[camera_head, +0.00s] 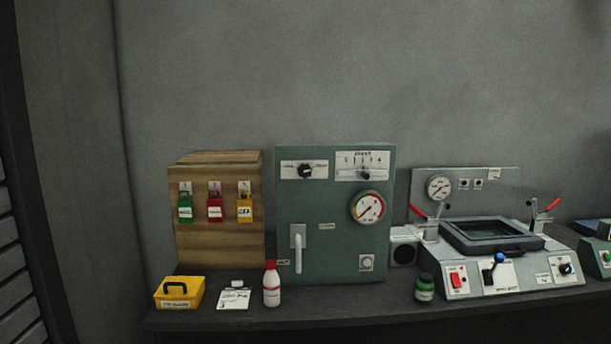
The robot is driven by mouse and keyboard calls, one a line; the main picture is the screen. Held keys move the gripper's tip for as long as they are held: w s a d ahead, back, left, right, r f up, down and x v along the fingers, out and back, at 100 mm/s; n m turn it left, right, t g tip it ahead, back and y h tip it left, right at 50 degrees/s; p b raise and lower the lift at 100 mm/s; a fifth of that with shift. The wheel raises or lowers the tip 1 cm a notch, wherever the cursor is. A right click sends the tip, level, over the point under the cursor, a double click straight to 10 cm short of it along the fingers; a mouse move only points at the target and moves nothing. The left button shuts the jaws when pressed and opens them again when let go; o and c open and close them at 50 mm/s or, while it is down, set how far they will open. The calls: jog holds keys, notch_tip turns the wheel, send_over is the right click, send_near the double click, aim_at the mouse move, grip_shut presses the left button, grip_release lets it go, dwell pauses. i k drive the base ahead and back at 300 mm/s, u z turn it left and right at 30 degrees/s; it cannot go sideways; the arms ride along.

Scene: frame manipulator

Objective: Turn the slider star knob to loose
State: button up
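A grey-green cabinet (334,215) stands on the bench in the middle of the view. A white scale plate (361,158) is at its top right, with a slot and a small dark knob (365,175) at its lower edge. A black rotary knob (305,171) sits on another white plate at the top left. I cannot tell which knob is the slider star knob, and the lettering is too small to read. My gripper is not in view.
A wooden board (220,240) with green, red and yellow tags stands left. A machine with red-handled levers (500,275) stands right.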

aim_at(304, 171)
jog(key=k, duration=0.55)
jog(key=u, duration=0.4)
jog(key=i, duration=1.45)
jog(key=z, duration=0.4)
